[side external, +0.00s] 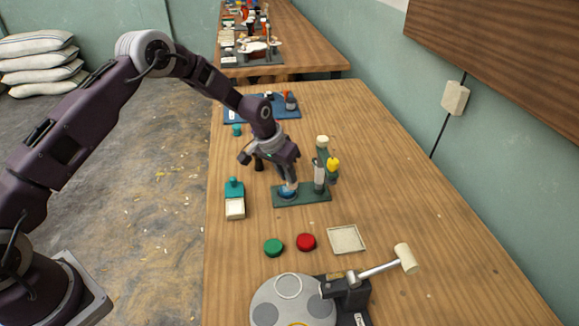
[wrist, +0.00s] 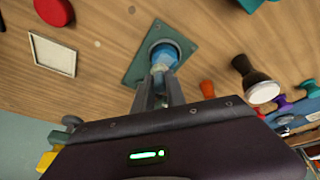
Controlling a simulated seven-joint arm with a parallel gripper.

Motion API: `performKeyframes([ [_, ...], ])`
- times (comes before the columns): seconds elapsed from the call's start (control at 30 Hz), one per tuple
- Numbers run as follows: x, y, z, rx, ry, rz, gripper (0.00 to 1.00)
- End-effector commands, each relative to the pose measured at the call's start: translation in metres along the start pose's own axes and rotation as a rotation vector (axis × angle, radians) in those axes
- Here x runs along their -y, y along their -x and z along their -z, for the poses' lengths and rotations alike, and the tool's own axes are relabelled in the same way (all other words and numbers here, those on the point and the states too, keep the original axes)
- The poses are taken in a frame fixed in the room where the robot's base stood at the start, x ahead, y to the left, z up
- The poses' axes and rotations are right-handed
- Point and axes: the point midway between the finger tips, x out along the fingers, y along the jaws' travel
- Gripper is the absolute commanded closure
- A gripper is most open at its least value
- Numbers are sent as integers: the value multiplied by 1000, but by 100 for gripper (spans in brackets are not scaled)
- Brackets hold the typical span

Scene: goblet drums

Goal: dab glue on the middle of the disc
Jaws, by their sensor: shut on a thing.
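My gripper (side external: 288,184) points down at a dark green base plate (side external: 318,194) near the middle of the table. In the wrist view my gripper (wrist: 160,84) is shut on a small pale blue-white thing (wrist: 160,66). Its lower end is at a round blue well (wrist: 174,46) in the green plate (wrist: 134,74); whether it touches the bottom is hidden. A large pale disc (side external: 288,316) with grey round patches lies at the front of the table, away from my gripper. I cannot tell if it is the task's disc.
A green post (side external: 322,148) with a yellow piece (side external: 333,165) stands right of my gripper. A teal-handled pad (side external: 235,207) is left. The right tabletop is clear.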

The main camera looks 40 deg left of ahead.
Motion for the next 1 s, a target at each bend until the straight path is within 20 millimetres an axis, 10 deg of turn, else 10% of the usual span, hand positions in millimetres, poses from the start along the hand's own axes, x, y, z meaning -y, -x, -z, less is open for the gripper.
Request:
performKeyframes([
  [0.37,24,11,-24,3,1,0,100],
  [0.8,-6,-2,5,0,-1,-1,100],
  [1.0,-7,22,13,0,0,0,100],
])
